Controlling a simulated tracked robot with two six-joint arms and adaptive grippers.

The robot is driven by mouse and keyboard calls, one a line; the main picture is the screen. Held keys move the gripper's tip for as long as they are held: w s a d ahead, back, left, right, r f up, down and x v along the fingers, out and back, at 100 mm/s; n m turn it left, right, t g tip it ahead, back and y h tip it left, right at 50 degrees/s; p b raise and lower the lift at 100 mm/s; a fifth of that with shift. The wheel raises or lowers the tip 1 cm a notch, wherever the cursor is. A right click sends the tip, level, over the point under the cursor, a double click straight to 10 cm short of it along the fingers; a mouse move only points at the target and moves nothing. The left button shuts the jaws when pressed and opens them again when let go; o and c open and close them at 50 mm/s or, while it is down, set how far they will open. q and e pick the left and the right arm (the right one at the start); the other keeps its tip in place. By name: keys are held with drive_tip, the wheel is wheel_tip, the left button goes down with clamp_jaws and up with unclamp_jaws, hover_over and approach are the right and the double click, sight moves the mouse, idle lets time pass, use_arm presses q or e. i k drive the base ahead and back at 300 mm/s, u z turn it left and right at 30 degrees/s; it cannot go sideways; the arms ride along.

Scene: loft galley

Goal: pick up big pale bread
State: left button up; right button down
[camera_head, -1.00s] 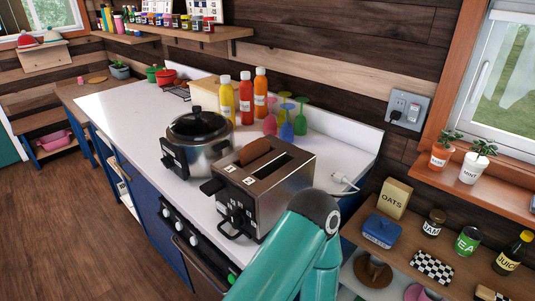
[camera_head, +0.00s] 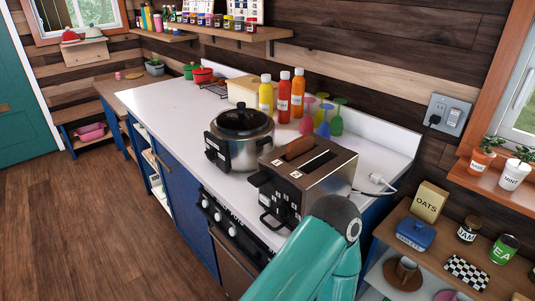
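A slice of bread (camera_head: 299,147) stands in one slot of the steel toaster (camera_head: 322,190), its top edge showing above the slot. It looks brown rather than pale, and most of it is hidden inside. The toaster's other slot looks empty. No other thing is clearly a big pale bread. A teal link of my own arm rises from the bottom edge in front of the toaster. Neither of my grippers is in view.
A black-lidded cooker (camera_head: 241,137) stands left of the toaster. Bottles (camera_head: 283,97) and coloured goblets (camera_head: 323,118) stand behind. The white counter (camera_head: 170,110) is mostly clear at left. Right, a low shelf holds an oats box (camera_head: 429,202) and jars.

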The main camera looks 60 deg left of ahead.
sight(300, 146)
drive_tip(key=u, duration=0.05)
drive_tip(key=k, duration=1.5)
drive_tip(key=u, duration=0.5)
drive_tip(key=i, duration=1)
drive_tip(key=u, duration=0.05)
